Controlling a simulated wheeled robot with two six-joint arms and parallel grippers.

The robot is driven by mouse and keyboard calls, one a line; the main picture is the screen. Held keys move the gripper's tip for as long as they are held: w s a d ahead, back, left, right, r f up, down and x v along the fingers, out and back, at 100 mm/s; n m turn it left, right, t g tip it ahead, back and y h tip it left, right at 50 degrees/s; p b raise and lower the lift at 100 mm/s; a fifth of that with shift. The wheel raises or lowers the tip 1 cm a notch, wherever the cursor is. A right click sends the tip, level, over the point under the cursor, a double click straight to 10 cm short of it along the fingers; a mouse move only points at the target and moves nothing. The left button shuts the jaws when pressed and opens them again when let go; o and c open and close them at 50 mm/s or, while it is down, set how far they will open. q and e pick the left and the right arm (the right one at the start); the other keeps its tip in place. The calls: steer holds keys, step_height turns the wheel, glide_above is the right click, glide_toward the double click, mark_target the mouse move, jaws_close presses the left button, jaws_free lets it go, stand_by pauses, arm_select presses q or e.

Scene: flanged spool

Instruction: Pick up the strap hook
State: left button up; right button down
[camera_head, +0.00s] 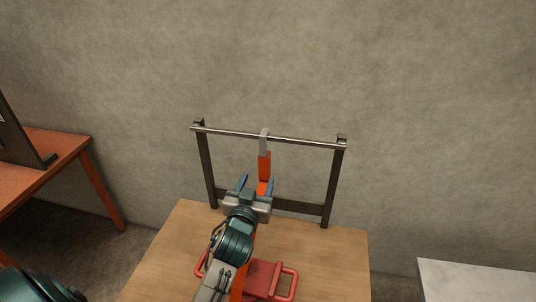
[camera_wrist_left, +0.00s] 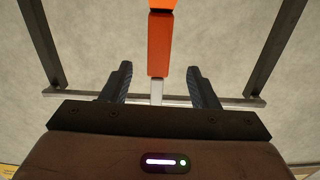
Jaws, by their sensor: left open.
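The strap hook (camera_head: 264,164) hangs upright from the rack's top bar (camera_head: 300,140), its grey metal end at the bar and its orange part below. In the left wrist view the orange part (camera_wrist_left: 160,45) runs down the picture's middle, with the grey end between the fingertips. My left gripper (camera_head: 257,184) is open in front of the rack, near the hook's lower end. Its fingers stand one on each side of the orange part in the picture, with gaps; I cannot tell whether they reach its depth. My right gripper is not in view.
The dark rack frame (camera_head: 206,165) stands at the back of the wooden table (camera_head: 340,260). A red handled object (camera_head: 290,284) lies on the table under my left arm. A red-brown table (camera_head: 45,165) is at left, and a pale surface (camera_head: 470,280) at lower right.

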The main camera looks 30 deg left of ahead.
mark_target(263, 165)
arm_select(q)
steer(key=x, duration=0.2)
steer(key=r+p+x, duration=0.1)
steer(key=x, duration=0.1)
steer(key=shift+w, duration=0.3)
steer(key=shift+w+f, duration=0.15)
steer(key=shift+w, duration=0.25)
steer(key=shift+w+a+p, duration=0.15)
steer(key=shift+w+p, duration=0.1)
steer(key=shift+p, duration=0.15)
steer(key=x, duration=0.1)
steer(key=p+x, duration=0.2)
steer(key=x, duration=0.1)
steer(key=shift+w+r, duration=0.1)
steer(key=shift+r, duration=0.15)
steer(key=shift+w+a+f, duration=0.1)
steer(key=shift+w+f, duration=0.05)
steer(key=shift+w, duration=0.1)
steer(key=shift+s, duration=0.1)
steer(key=shift+c, duration=0.8)
steer(key=c, duration=1)
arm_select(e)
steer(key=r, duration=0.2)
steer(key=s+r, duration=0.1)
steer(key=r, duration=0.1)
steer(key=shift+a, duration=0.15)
